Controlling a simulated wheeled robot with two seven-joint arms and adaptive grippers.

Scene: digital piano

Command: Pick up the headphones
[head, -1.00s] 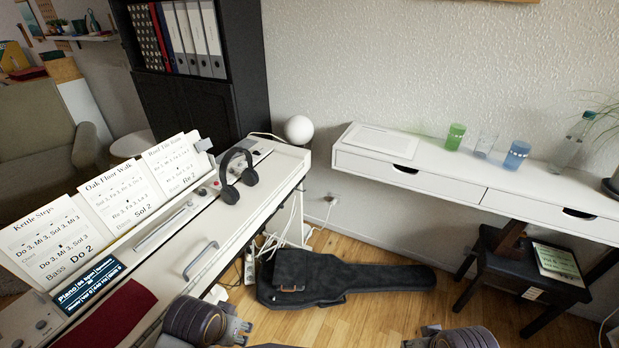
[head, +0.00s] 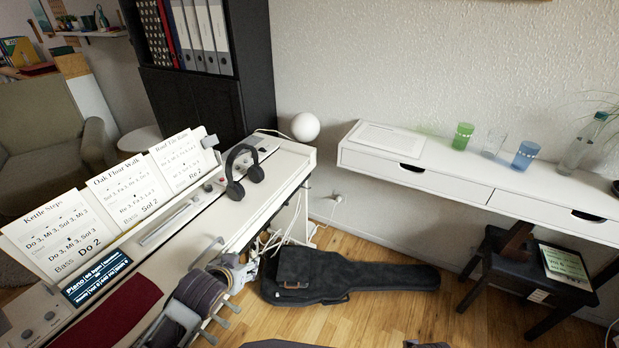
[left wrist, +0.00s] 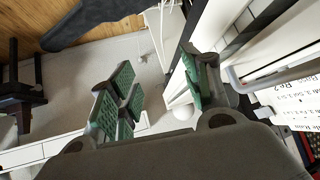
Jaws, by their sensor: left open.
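The black headphones (head: 235,190) rest on the far right end of the white digital piano (head: 277,180), headband upward. My left gripper (head: 238,283) is in the head view near the piano's front edge, nearer to me than the headphones and apart from them. In the left wrist view its green-padded fingers (left wrist: 160,88) are spread with nothing between them. I cannot make out the headphones in that view. Only a dark sliver of my right gripper (head: 425,344) shows at the bottom edge of the head view.
Song sheets (head: 123,192) stand along the back of the piano, left of the headphones. A round white lamp (head: 305,127) is behind its far end. A black guitar bag (head: 350,277) lies on the floor. A white wall desk (head: 450,178) holds glasses and a bottle.

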